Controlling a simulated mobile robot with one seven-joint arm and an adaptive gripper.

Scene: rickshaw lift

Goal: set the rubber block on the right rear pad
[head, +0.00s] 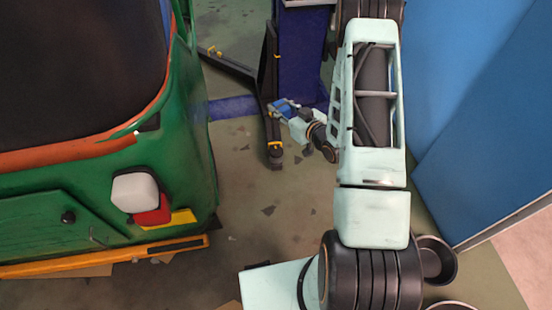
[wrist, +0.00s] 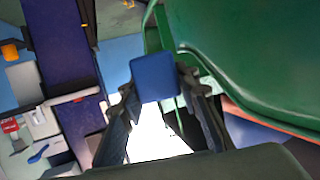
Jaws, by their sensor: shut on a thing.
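A blue rubber block (wrist: 154,77) is held between the fingertips of my gripper (wrist: 155,92) in the wrist view. In the head view my gripper (head: 285,108) is small, beside the blue lift post, with blue at its tip; I cannot separate block from fingers there. The green rickshaw (head: 185,120) is on the left in the head view and on the right in the wrist view (wrist: 240,50), apart from the block. A black lift arm (head: 272,100) with yellow parts stands just left of my gripper. I cannot tell which part is the right rear pad.
The dark blue lift post (head: 303,60) rises behind my gripper. Another black lift arm (head: 228,66) reaches left toward the rickshaw. Blue panels (head: 490,120) stand on the right. A dark bucket (head: 437,262) is at lower right. The floor between rickshaw and arm is open.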

